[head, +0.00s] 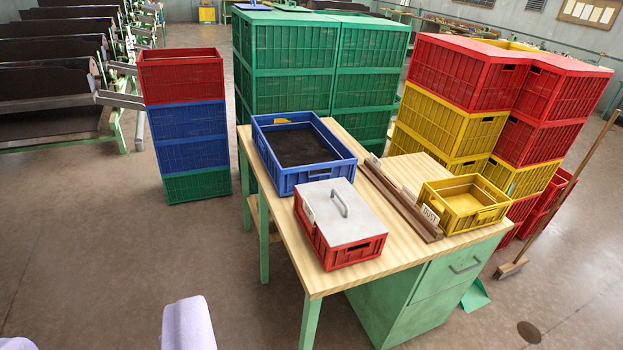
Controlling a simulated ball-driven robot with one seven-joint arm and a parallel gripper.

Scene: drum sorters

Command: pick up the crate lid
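The crate lid (336,212) is a flat light-grey plate with a raised bar handle (340,203). My gripper (100,335) shows only as two pale lilac finger ends at the bottom left edge of the head view. The fingers are wide apart with nothing visible between them. They are in front of and to the left of the table, apart from the lid.
A blue tray crate (320,174) with dark contents stands behind the red crate. Brown wooden rails (398,200) and a yellow crate (463,222) are to its right. The table (285,235) has a green drawer cabinet. Tall crate stacks stand behind; a broom (560,200) leans at right.

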